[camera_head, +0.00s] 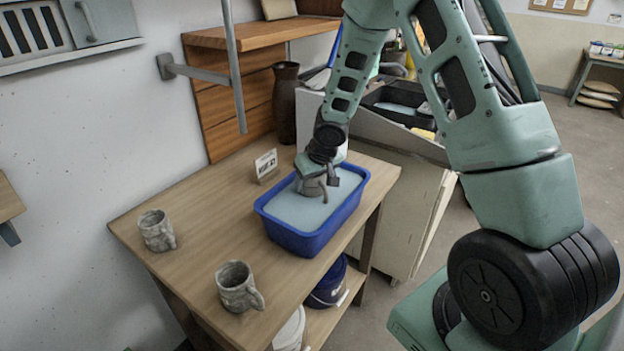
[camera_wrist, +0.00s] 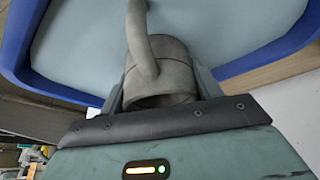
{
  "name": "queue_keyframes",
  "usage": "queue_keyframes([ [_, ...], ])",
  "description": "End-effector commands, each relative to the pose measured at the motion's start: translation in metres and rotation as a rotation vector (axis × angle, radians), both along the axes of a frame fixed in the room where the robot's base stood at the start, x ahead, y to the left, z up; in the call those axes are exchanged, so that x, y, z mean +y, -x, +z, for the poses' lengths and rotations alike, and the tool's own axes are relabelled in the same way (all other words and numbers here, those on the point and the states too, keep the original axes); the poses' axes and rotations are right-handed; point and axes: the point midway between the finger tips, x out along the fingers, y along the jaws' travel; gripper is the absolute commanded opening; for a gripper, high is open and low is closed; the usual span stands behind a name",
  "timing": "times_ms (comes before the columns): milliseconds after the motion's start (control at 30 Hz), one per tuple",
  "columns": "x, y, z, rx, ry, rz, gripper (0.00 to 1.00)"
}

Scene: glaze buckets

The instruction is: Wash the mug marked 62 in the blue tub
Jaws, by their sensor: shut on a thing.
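The blue tub (camera_head: 311,243) stands on the wooden table and holds pale bluish liquid; its rim also shows in the wrist view (camera_wrist: 268,57). My gripper (camera_head: 316,176) is over the tub, shut on a grey mug (camera_head: 312,188). In the wrist view the mug (camera_wrist: 163,90) sits between the fingers, its handle towards the liquid. In the head view the mug is low in the tub, at or partly in the liquid; how deep I cannot tell. No number is readable on it. Two other grey mugs, one at the left (camera_head: 156,230) and one nearer (camera_head: 238,287), stand upright on the table.
A small white sign (camera_head: 266,164) stands behind the tub. A tall dark vase (camera_head: 286,100) is at the back by the wooden shelf (camera_head: 240,85). A blue bucket (camera_head: 329,284) and a white bucket (camera_head: 290,331) sit below the table. The tabletop (camera_head: 205,205) between mugs and tub is clear.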

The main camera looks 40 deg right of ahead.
Motion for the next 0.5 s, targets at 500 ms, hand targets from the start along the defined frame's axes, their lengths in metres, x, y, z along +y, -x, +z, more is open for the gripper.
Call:
queue_keyframes([
  [500, 0.0, 0.0, -0.032, -0.001, 0.0, 0.0, 0.32],
])
